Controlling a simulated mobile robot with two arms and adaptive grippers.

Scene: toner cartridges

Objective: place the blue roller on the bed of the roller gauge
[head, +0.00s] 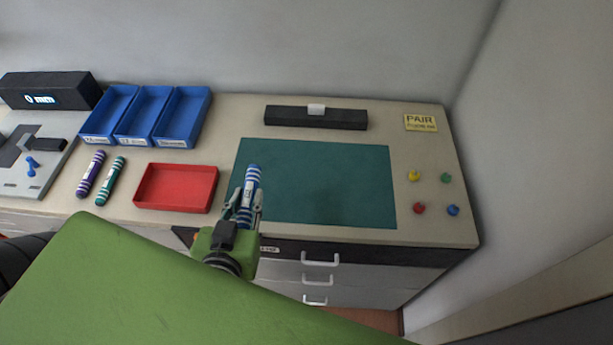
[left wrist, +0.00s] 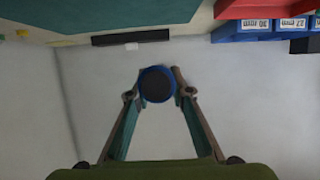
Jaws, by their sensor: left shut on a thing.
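The blue roller (head: 251,185), striped blue and white, is in my left gripper (head: 245,205), over the left front part of the green mat. In the head view it stands nearly lengthwise, its far end up the picture. In the left wrist view the roller (left wrist: 157,86) shows end-on as a dark disc with a blue rim, between the two fingertips. The roller gauge (head: 32,150) is at the far left, a grey plate with a dark bed, a black block and a small blue part; its display box (head: 47,91) reads 0 mm. My right gripper is not in view.
A purple roller (head: 90,174) and a green roller (head: 111,181) lie between the gauge and an empty red tray (head: 139,196). Blue bins (head: 180,116) stand behind. A black bar (head: 340,118) lies beyond the green mat (head: 330,185). Several coloured pegs (head: 419,208) are at the right.

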